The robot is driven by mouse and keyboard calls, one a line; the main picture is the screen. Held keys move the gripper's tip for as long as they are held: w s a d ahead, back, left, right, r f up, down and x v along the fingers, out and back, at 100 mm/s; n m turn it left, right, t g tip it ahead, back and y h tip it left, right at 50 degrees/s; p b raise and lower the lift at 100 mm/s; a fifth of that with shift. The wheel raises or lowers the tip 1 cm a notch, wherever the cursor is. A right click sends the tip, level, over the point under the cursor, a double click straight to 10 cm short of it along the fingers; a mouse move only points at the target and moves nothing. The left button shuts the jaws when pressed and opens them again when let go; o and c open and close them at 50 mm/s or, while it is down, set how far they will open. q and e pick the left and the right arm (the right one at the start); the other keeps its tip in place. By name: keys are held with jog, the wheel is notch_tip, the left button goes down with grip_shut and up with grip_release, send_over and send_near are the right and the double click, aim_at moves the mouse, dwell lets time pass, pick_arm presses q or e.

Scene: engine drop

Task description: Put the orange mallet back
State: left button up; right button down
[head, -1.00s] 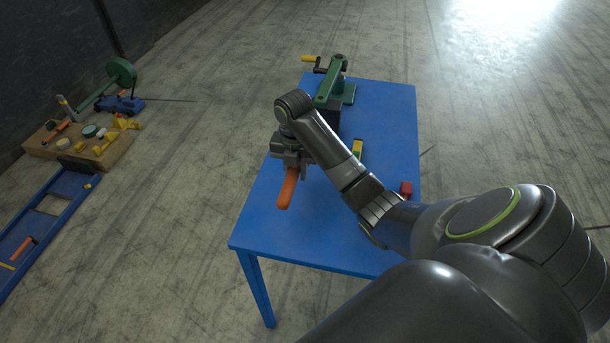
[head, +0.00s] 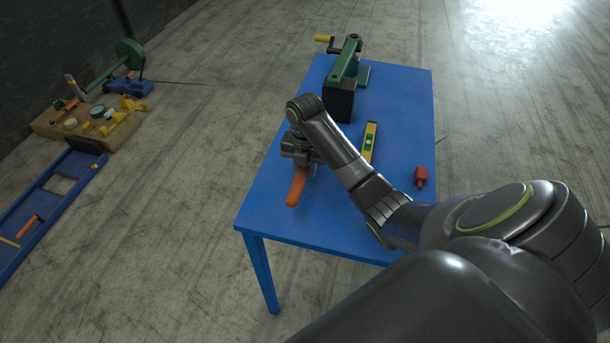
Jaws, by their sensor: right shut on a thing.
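The orange mallet (head: 297,188) is at the left side of the blue table (head: 275,222); its orange handle points toward the near edge. My right gripper (head: 303,163) is shut on it from above. The mallet's head is hidden behind the gripper and arm. I cannot tell whether the mallet touches the tabletop. My left gripper is not in view.
On the table are a green machine with a crank (head: 347,63), a black block (head: 338,102), a yellow level (head: 370,141) and a red object (head: 421,176). At left stand a wooden board with several tools (head: 118,138) and a blue frame (head: 38,192).

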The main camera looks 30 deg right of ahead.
jog(key=shift+f+p, duration=0.4)
jog(key=shift+p, duration=0.15)
jog(key=shift+f, duration=0.6)
jog(key=c, duration=1.1)
grip_release()
jog(key=shift+c, duration=0.2)
jog(key=shift+f, duration=0.15)
jog(key=shift+f+b, duration=0.3)
jog(key=shift+b, duration=0.35)
jog(key=r, duration=0.6)
jog(key=shift+w+a+b, duration=0.1)
jog(key=shift+a+b, duration=0.2)
notch_tip(320, 180, up, 12)
jog(key=p, duration=1.2)
jog(key=shift+f, duration=0.15)
